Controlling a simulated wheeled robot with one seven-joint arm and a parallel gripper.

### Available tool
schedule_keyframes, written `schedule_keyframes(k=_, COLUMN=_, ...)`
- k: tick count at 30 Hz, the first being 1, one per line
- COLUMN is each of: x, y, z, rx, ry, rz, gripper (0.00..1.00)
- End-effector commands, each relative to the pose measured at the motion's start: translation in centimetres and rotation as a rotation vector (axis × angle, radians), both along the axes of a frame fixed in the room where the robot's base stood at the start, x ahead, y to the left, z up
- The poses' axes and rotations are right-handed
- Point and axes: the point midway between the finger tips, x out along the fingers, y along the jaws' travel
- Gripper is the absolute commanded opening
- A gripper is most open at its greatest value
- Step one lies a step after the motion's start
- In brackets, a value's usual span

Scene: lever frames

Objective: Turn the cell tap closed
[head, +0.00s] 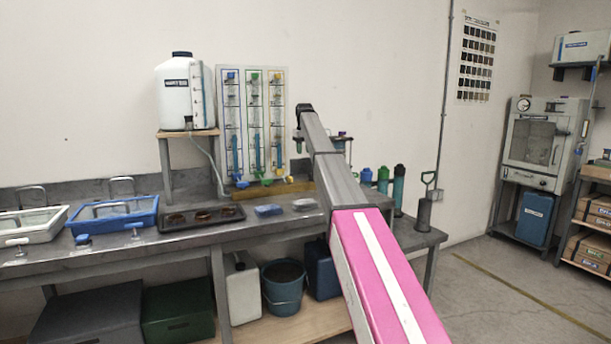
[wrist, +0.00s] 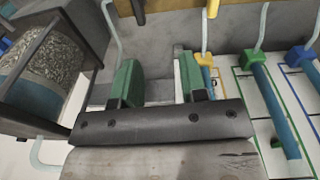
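My gripper (wrist: 160,82) has green finger pads and is open; the pads stand apart with no object clearly held between them. In the head view my gripper (head: 298,142) hangs at the end of my arm, right of the tube panel (head: 253,78). In the wrist view a yellow fitting (wrist: 205,60) lies just right of the right finger, with green (wrist: 247,58) and blue (wrist: 297,57) fittings farther right. A clear cell of grey grains (wrist: 48,62) in a dark frame stands left of the fingers. I cannot tell which part is the cell tap or how it is turned.
A dark rod end (wrist: 138,10) and pale hoses are close to my fingers. In the head view a white tank (head: 186,92) stands left of the panel; blue (head: 115,212) and white (head: 32,222) trays occupy the left bench. Green bottles (head: 383,178) stand right of my arm.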

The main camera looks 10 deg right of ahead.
Motion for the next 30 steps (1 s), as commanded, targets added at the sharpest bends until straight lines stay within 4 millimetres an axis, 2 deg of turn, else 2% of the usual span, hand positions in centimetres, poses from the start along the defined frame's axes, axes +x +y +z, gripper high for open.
schedule_keyframes(k=1, x=0.0, y=-1.9, z=-0.5, rx=-0.001, ry=0.033, rz=-0.016, gripper=0.39)
schedule_keyframes(k=3, x=-0.3, y=-3.4, z=-0.9, rx=-0.002, ry=0.070, rz=-0.028, gripper=0.39)
schedule_keyframes(k=6, x=-0.6, y=-4.6, z=-1.2, rx=-0.002, ry=0.096, rz=-0.037, gripper=0.39)
schedule_keyframes(k=14, x=-0.7, y=-4.7, z=-2.9, rx=-0.002, ry=0.102, rz=-0.038, gripper=0.39)
schedule_keyframes(k=30, x=-0.7, y=-4.7, z=-11.3, rx=-0.002, ry=0.100, rz=-0.038, gripper=0.39)
